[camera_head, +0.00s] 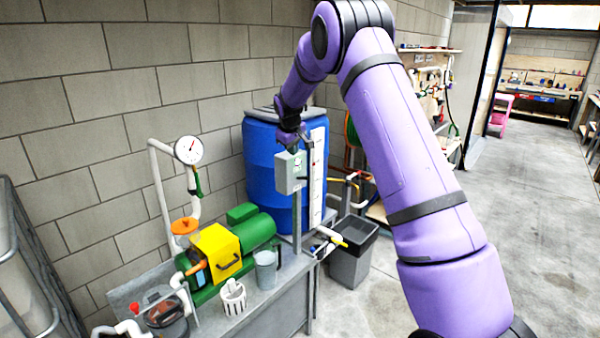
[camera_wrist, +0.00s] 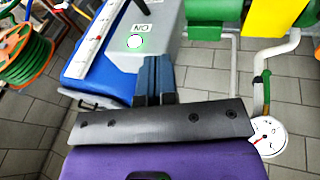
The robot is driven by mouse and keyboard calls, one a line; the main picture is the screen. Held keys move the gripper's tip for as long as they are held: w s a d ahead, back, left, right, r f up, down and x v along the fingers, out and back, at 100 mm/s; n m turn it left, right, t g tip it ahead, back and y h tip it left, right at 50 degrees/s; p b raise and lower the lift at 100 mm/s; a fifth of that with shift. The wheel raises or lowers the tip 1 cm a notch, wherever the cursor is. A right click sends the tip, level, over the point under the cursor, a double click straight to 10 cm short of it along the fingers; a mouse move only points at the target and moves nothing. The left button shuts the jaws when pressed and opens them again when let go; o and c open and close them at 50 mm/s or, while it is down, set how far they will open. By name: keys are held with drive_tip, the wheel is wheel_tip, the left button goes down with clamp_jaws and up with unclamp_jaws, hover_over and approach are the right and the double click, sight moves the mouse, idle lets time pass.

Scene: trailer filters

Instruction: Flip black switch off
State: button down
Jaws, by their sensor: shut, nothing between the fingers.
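A grey switch box (camera_head: 290,172) stands on a post in front of the blue barrel. In the wrist view the box face (camera_wrist: 165,45) shows an upside-down "ON" label (camera_wrist: 141,28) and a green round mark (camera_wrist: 134,41). In the head view my gripper (camera_head: 297,142) is just above the box; contact is unclear.
The blue barrel (camera_head: 262,165) and a white scale strip (camera_head: 317,175) stand close to the box. A green and yellow pump (camera_head: 222,250), a gauge (camera_head: 189,150) and a cup (camera_head: 265,270) are on the bench left. A grey bin (camera_head: 352,255) is on the floor. Open floor lies right.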

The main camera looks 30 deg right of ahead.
approach(303, 178)
drive_tip(key=a+f, duration=0.1)
drive_tip(key=w+a+f, duration=0.1)
drive_tip(key=f, duration=0.1)
drive_tip(key=shift+w+a, duration=0.2)
drive_tip(key=shift+w, duration=0.05)
drive_tip(key=shift+w+d+f, duration=0.15)
drive_tip(key=shift+d+f, duration=0.5)
drive_tip(key=shift+d, duration=0.2)
drive_tip(key=shift+w+d+f, duration=0.2)
drive_tip(key=shift+d+f, duration=0.45)
drive_tip(key=shift+d, duration=0.2)
